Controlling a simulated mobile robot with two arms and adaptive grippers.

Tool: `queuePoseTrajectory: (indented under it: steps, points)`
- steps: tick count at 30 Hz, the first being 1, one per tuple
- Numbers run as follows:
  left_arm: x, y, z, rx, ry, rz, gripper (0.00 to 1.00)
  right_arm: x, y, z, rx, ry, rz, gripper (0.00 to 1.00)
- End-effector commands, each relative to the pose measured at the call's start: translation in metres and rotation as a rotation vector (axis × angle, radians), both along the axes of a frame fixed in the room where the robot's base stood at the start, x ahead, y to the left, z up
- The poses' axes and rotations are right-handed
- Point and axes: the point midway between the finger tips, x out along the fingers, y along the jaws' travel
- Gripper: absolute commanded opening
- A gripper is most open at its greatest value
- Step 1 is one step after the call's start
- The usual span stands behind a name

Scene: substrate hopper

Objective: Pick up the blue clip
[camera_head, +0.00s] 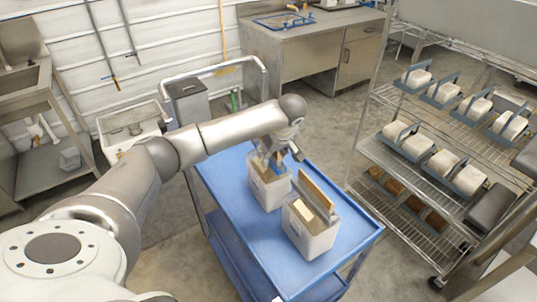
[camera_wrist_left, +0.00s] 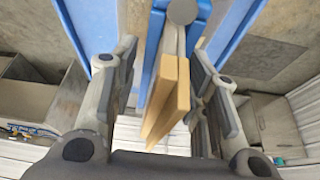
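My left gripper (camera_head: 279,146) comes in from the left above the rear grey bin (camera_head: 268,188) on the blue cart. In the left wrist view its fingers (camera_wrist_left: 165,90) are spread apart, with two tan slats (camera_wrist_left: 168,98) showing between them. A small blue piece (camera_head: 279,160), perhaps the blue clip, shows under the fingers at the bin's top, partly hidden. In the wrist view, blue parts (camera_wrist_left: 157,40) stand beside and behind the slats. I cannot tell whether a finger touches any of them. My right gripper is not in clear view.
A front grey bin (camera_head: 311,232) with a tan board (camera_head: 317,190) stands close to the rear one on the blue cart (camera_head: 345,225). A wire rack (camera_head: 410,165) with several blue-grey holders carrying white blocks is at the right. A steel cabinet (camera_head: 310,55) stands behind.

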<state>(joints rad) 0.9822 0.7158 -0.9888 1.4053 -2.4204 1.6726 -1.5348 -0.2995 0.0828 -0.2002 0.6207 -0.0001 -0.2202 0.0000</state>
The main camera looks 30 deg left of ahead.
Motion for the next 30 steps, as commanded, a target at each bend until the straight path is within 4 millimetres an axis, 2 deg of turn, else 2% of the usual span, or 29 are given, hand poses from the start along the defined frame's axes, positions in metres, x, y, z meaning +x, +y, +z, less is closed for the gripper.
queuePoseTrajectory:
  steps: [1, 6, 13, 17, 30]
  points:
    - [0.000, 0.000, 0.000, 0.000, 0.000, 0.000, 0.31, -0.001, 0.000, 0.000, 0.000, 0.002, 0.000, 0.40]
    - [0.000, 0.000, 0.000, 0.000, 0.000, 0.000, 0.09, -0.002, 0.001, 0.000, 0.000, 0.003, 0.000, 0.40]
    - [0.000, 0.000, 0.001, 0.000, 0.000, 0.000, 0.07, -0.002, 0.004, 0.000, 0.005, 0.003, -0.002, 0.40]
    - [0.001, 0.001, 0.008, 0.000, -0.003, 0.001, 0.07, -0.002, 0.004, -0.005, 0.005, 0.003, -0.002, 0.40]
    - [0.001, 0.000, 0.082, 0.000, -0.004, 0.001, 0.07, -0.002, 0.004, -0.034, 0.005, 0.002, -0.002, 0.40]
